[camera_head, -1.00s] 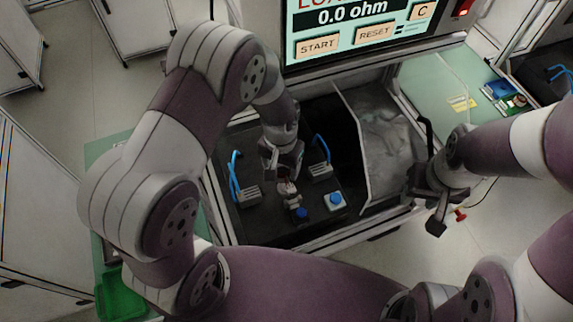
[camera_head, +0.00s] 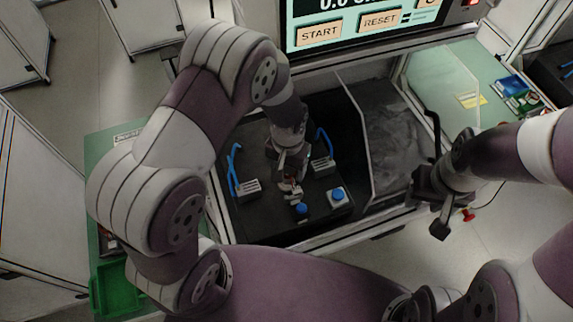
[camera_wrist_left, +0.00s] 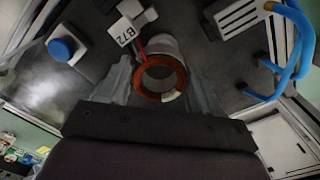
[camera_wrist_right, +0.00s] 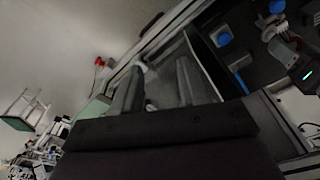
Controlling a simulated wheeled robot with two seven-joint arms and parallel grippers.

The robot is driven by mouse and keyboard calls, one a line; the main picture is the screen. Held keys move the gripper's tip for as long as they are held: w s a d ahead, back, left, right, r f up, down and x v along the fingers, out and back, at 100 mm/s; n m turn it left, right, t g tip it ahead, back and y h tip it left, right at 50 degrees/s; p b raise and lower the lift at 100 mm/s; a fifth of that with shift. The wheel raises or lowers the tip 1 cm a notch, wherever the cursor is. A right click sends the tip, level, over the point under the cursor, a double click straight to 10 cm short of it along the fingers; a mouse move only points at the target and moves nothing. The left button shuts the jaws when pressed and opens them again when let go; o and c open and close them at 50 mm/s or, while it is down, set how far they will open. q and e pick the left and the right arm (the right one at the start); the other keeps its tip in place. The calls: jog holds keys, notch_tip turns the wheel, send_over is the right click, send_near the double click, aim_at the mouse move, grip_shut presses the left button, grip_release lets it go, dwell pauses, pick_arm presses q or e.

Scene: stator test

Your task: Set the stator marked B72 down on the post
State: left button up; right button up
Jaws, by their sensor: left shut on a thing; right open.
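My left gripper (camera_head: 290,186) is shut on the B72 stator, low over the black test bed in the head view. In the left wrist view the stator (camera_wrist_left: 162,80) is a pale cylinder with a copper-coloured ring facing the camera, between the two fingers (camera_wrist_left: 160,88). Its white tag (camera_wrist_left: 125,32) reads B72 and hangs by a red lead. I cannot make out the post; the gripper and stator may hide it. I cannot tell whether the stator touches anything below. My right gripper (camera_head: 432,203) is open and empty, right of the bed.
Two grey terminal blocks with blue cables (camera_head: 248,187) (camera_head: 322,165) flank the left gripper. Two blue buttons (camera_head: 302,208) (camera_head: 337,194) are at the bed's front. A clear panel (camera_head: 357,135) stands to the right. A screen (camera_head: 350,30) is behind.

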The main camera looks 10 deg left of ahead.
pick_arm(q)
jog(key=shift+a, duration=0.1)
jog(key=shift+f, duration=0.25)
jog(key=shift+f, duration=0.15)
jog(key=shift+a+f+b, duration=0.1)
jog(key=shift+f+b, duration=0.75)
jog(key=shift+f, duration=0.25)
jog(key=shift+f+b, duration=0.3)
jog(key=o, duration=1.4)
jog(key=shift+a, duration=0.15)
